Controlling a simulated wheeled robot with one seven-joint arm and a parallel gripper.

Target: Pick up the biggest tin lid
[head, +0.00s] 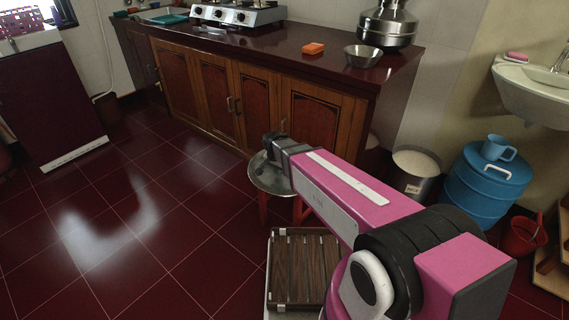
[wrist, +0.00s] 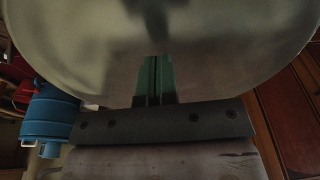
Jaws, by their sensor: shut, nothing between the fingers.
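A wide round grey metal disc (head: 268,178) sits at the top of red legs beside the counter. I cannot tell whether it is a tin lid or a stool top. In the wrist view a large pale round metal surface (wrist: 230,60) fills the upper part, with a dark shadow on it. My gripper (wrist: 154,78) has green fingers, which are shut and empty in front of that surface. I cannot tell whether they touch it. In the head view my arm's dark end is over the disc and covers part of it. No other lid is clear.
A blue drum (head: 483,187) and a wooden slatted crate (head: 300,268) stand nearby. The tiled floor at left is clear.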

